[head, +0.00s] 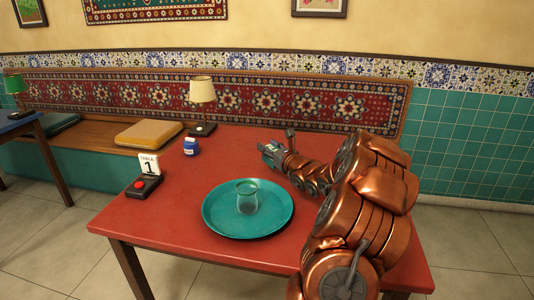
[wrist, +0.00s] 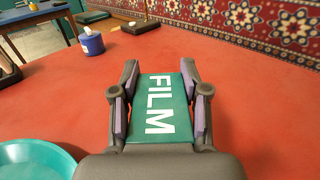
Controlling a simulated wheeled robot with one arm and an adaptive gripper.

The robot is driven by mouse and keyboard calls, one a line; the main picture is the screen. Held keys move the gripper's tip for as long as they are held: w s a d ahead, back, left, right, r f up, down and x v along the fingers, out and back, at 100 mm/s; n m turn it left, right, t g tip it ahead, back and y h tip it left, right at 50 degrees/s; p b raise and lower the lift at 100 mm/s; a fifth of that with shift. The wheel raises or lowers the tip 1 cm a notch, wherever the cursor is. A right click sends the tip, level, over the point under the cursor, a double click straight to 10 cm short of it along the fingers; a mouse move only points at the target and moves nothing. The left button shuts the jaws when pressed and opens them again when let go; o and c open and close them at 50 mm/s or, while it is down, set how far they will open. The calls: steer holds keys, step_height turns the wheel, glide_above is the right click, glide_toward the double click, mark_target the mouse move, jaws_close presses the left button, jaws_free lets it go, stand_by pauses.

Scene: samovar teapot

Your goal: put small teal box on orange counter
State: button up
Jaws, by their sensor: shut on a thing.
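A small teal box (wrist: 160,104) with white "FILM" lettering sits between the two fingers of my gripper (wrist: 160,95) in the wrist view. My gripper is shut on it, a finger against each side. In the head view my gripper (head: 272,152) reaches over the far right part of the red table (head: 150,231), and a bit of the teal box (head: 269,148) shows at its tip. I cannot tell whether the box touches the tabletop. No orange counter shows in either view.
A teal tray (head: 221,222) with a glass (head: 246,197) stands on the red table. A lamp (head: 202,98), a blue jar (head: 191,146), a "Table 1" sign (head: 149,165) and a red-button device (head: 143,186) stand behind and left. A patterned bench (head: 90,132) lines the wall.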

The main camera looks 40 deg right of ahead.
steer(key=shift+w+d, duration=0.3)
steer(key=shift+w, duration=0.25)
steer(key=shift+w+d+f, duration=0.1)
steer(key=shift+w+d, duration=0.2)
steer(key=shift+w, duration=0.35)
steer(key=shift+f, duration=1.7)
steer(key=shift+f+b, duration=0.2)
steer(key=shift+b, duration=0.2)
steer(key=o, duration=1.3)
steer(key=shift+c, duration=0.2)
steer(key=shift+r, duration=0.15)
